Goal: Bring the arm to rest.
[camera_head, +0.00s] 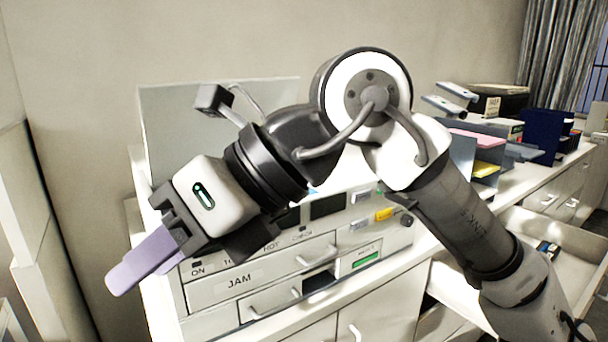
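My arm reaches up from the lower right, bends at a white round joint at the top middle, and comes down to the left. My gripper (145,262) is at its end, pointing down and left, with pale purple fingers. It is in front of the left side of a white machine. The fingers overlap from this side, so the gap between them is hidden. I see nothing held beyond the fingertips.
The white machine (222,293), labelled "JAM", stands on a white cabinet (385,308), partly behind my arm. A drawer (583,241) is open at right, close to my forearm. Trays and a blue holder (541,132) stand on the counter behind. The wall side at left is clear.

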